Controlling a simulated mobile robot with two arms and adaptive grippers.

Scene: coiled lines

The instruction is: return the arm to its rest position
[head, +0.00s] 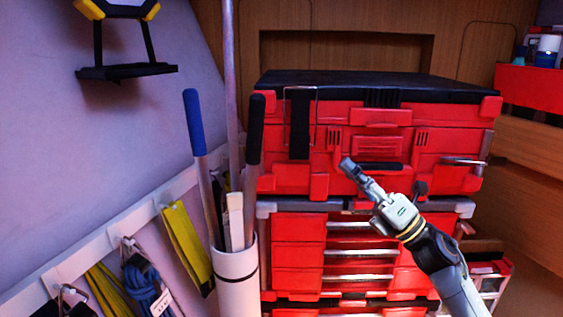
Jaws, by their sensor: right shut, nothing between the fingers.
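My right gripper (350,167) is in the head view, at the end of my right arm, which reaches up from the lower right. Its fingers are together, with nothing held. It points up and to the left in front of the red tool chest (290,180). I cannot tell whether it touches the chest. My left gripper is not in view.
A white tube (238,285) holding several long handles stands left of the chest. A white rail (90,255) on the left wall carries yellow straps (188,245) and a coiled blue line (148,290). A red bin (530,88) is at the upper right.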

